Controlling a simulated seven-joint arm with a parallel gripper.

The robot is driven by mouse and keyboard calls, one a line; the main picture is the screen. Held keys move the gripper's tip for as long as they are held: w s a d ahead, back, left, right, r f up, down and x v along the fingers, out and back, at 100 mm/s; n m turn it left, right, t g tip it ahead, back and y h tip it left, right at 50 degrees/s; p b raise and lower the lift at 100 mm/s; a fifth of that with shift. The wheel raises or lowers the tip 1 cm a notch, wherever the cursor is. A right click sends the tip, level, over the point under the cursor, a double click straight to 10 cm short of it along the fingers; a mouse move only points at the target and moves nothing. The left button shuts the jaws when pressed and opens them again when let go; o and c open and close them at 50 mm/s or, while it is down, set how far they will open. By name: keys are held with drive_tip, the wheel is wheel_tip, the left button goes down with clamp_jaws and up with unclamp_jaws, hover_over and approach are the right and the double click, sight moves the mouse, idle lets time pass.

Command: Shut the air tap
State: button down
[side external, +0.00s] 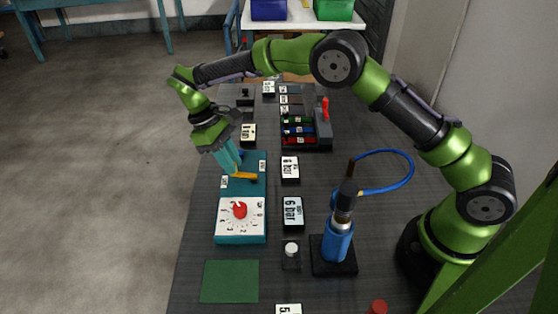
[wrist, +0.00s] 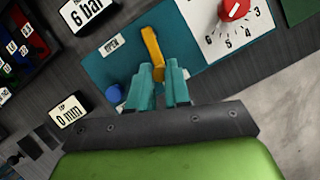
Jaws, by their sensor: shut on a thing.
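The air tap's yellow lever (side external: 245,177) lies over a teal plate (side external: 252,188), pointing right in the side view. In the wrist view the yellow lever (wrist: 151,46) reaches away from between my fingers, towards the side with the OPEN label (wrist: 111,44). My gripper (side external: 234,172) points down over the plate, with its teal fingers shut on the lever. In the wrist view my gripper (wrist: 159,76) has a finger on each side of the lever's near part, which they partly hide. A blue round part (wrist: 113,93) sits beside the fingers on the plate.
A white dial with a red knob (side external: 240,210) adjoins the plate. Display blocks, one reading 6 bar (side external: 293,213), stand to the right. A blue cylinder tool (side external: 338,240) with a blue hose stands farther right. A green mat (side external: 230,281) lies in front.

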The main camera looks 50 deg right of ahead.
drive_tip(key=shift+s+a+r+n+t+h, duration=0.15)
drive_tip(key=shift+a+n, duration=0.1)
drive_tip(key=shift+n, duration=0.3)
drive_tip(key=shift+s+a+f+n+t+h, duration=0.1)
drive_tip(key=shift+s+a+n+t+h, duration=0.1)
drive_tip(key=shift+n, duration=0.35)
drive_tip(key=c, duration=1.1)
unclamp_jaws()
drive_tip(key=shift+v, duration=3.8)
